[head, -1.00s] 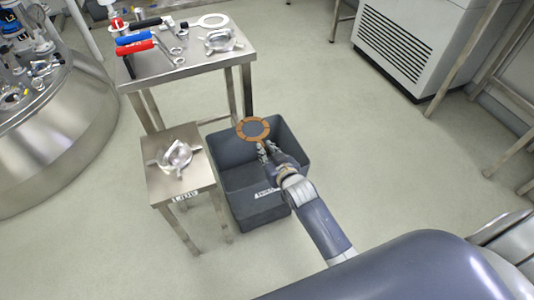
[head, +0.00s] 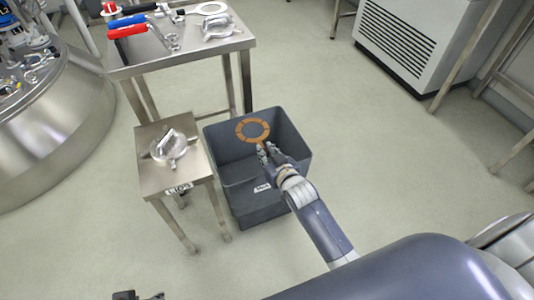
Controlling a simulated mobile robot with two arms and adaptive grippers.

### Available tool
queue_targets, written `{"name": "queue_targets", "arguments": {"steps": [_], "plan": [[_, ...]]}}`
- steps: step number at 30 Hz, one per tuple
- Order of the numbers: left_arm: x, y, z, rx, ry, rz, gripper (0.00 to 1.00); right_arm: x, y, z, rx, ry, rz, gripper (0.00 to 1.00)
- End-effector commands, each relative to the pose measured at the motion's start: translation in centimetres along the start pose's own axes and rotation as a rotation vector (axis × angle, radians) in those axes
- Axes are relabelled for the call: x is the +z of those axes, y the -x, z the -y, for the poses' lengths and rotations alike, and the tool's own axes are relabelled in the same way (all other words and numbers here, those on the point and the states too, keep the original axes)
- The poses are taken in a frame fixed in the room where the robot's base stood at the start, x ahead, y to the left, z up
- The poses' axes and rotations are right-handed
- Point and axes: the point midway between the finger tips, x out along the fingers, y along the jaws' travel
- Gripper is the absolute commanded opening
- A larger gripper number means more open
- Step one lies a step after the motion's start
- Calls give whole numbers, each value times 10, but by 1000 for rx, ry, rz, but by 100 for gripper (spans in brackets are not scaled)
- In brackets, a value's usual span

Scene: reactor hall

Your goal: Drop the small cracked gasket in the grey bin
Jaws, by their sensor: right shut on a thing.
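The gasket is an orange-brown flat ring (head: 253,130); a crack cannot be made out at this size. My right gripper (head: 264,150) is shut on the ring's near edge and holds it over the mouth of the grey bin (head: 290,134). The bin's far wall shows through the ring's hole. The bin stands on the floor and has a small white label. My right gripper and wrist hide part of the bin's right side. A small dark piece at the bottom edge looks like my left gripper (head: 137,296); its jaws cannot be made out.
A small steel stand (head: 151,185) with a metal clamp-like part (head: 172,148) on it is left of the bin. Open floor lies to the right.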

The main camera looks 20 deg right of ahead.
Motion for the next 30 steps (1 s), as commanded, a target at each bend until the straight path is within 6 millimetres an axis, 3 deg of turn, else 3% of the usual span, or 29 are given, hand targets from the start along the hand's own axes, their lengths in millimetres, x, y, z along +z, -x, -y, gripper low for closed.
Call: {"name": "queue_targets", "arguments": {"steps": [14,15,18,26,30], "plan": [[2,10,0,-2,1,-7,40,7,-3,0,0,0,-1,1],[2,10,0,-2,1,-7,40,7,-3,0,0,0,-1,21],[2,10,0,-2,1,-7,40,7,-3,0,0,0,-1,40],[2,10,0,-2,1,-8,40,7,-3,0,0,0,0,40],[-1,9,0,-1,0,-1,40,-2,1,0,0,-1,0,40]]}}
